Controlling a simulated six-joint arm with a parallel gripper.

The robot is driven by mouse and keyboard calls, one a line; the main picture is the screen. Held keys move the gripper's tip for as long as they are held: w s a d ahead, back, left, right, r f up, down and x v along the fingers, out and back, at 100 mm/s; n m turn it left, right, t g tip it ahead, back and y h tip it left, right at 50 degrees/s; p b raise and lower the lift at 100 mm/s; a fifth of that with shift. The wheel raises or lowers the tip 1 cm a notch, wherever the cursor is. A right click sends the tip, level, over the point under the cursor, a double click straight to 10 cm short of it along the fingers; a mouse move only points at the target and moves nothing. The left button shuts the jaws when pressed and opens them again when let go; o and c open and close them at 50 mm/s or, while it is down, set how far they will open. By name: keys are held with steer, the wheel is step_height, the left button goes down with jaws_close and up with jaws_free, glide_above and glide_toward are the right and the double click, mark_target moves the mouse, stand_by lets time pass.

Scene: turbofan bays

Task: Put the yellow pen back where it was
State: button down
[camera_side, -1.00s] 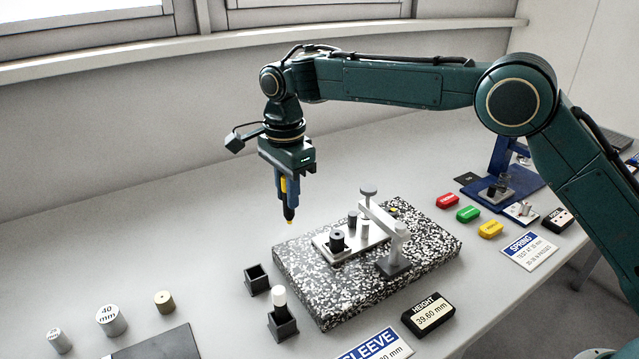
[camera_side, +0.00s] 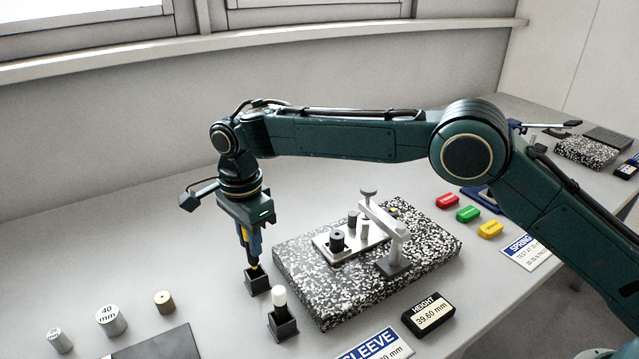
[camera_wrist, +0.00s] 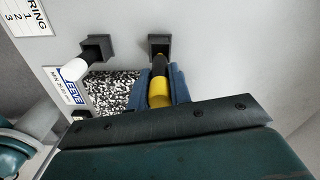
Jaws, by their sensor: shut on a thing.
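The yellow pen (camera_wrist: 158,92) with a black front part is in my gripper (camera_wrist: 160,75), whose blue fingers are shut on it. In the side view my gripper (camera_side: 252,262) points down with the pen (camera_side: 246,235) upright, directly above a black square holder (camera_side: 257,284). In the wrist view the pen's dark tip is at the mouth of that holder (camera_wrist: 159,41). I cannot tell how far the tip reaches inside. A second black holder (camera_side: 283,328) in front holds a white-topped pen (camera_side: 279,296).
A speckled stone plate (camera_side: 350,302) with a metal fixture (camera_side: 385,235) stands to the right. Metal cylinders (camera_side: 110,320) stand at the left front. A black display (camera_side: 428,314) and sleeve card (camera_side: 375,348) lie in front. The table behind my gripper is clear.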

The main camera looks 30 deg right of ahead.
mark_target(254, 265)
steer(key=shift+f, duration=2.3)
steer(key=shift+f, duration=0.1)
steer(key=c, duration=1.3)
jaws_free()
step_height(254, 265, up, 12)
steer(key=shift+r, duration=0.1)
